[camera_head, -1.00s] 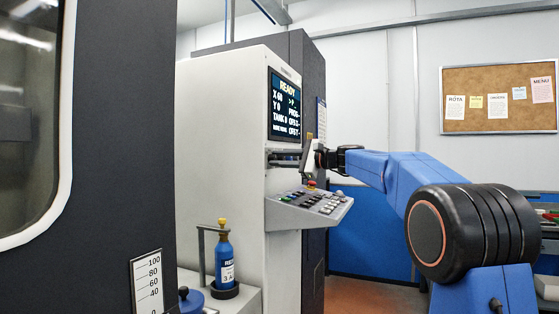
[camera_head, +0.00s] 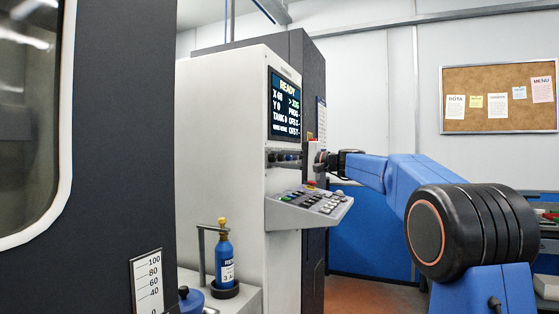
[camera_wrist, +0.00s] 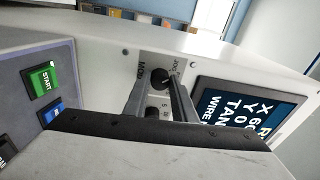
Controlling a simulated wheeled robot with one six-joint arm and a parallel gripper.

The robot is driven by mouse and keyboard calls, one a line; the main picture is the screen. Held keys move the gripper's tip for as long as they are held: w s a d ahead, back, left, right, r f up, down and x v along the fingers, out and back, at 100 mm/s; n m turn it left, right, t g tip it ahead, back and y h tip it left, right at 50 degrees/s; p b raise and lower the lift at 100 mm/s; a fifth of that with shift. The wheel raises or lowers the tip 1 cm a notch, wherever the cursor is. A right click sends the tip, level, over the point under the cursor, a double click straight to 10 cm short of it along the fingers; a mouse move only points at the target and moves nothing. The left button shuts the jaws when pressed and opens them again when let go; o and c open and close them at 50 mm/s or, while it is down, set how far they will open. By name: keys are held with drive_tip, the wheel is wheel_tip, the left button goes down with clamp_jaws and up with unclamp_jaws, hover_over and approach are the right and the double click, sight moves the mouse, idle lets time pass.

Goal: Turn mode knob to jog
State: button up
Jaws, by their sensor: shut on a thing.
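The mode knob (camera_wrist: 160,77) is a small black round knob on the light panel in the wrist view, with a partly covered MODE label beside it. My gripper (camera_wrist: 159,92) is shut on this knob, one finger on each side. In the head view my gripper (camera_head: 316,158) is at the right end of the knob row, and I cannot make out the mode knob there. The screen (camera_head: 285,103) above reads READY, and its top right line appears to read JOG.
The keypad shelf (camera_head: 310,203) juts out below the knobs. A green START button (camera_wrist: 41,79) is at the left of the wrist view. A blue bottle (camera_head: 224,262) stands in a holder further left.

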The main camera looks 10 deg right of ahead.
drive_tip(key=shift+f+n, duration=0.1)
drive_tip(key=shift+n, duration=0.5)
drive_tip(key=o, duration=1)
drive_tip(key=shift+o, duration=0.2)
drive_tip(key=v, duration=1.7)
drive_tip(key=shift+d, duration=0.25)
